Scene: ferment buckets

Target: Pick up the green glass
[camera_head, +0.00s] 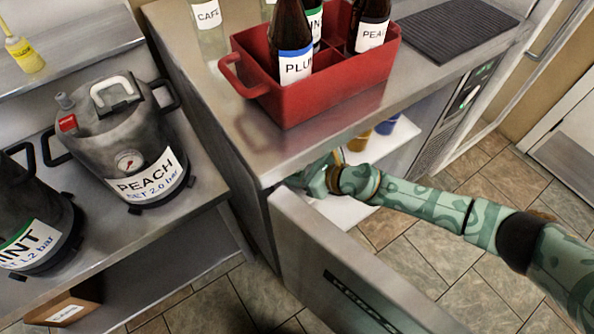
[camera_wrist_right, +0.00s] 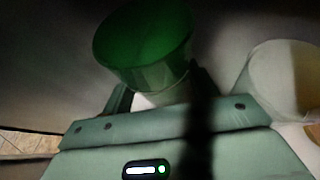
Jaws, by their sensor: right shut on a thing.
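The green glass (camera_wrist_right: 145,48) shows at the top of the right wrist view, tilted in the picture, inside a dim space. My right gripper (camera_wrist_right: 160,97) is shut on it, with a finger at each side of its lower part. In the head view my right arm reaches into the open compartment under the counter, and the hand (camera_head: 316,177) is partly hidden by the counter edge. The glass cannot be seen in the head view. My left gripper is in neither view.
The open compartment door (camera_head: 345,270) stands below my arm. The counter (camera_head: 215,85) overhangs the hand and bears a red bottle carrier (camera_head: 330,92). A pale cup (camera_wrist_right: 280,80) stands close to the right of the green glass.

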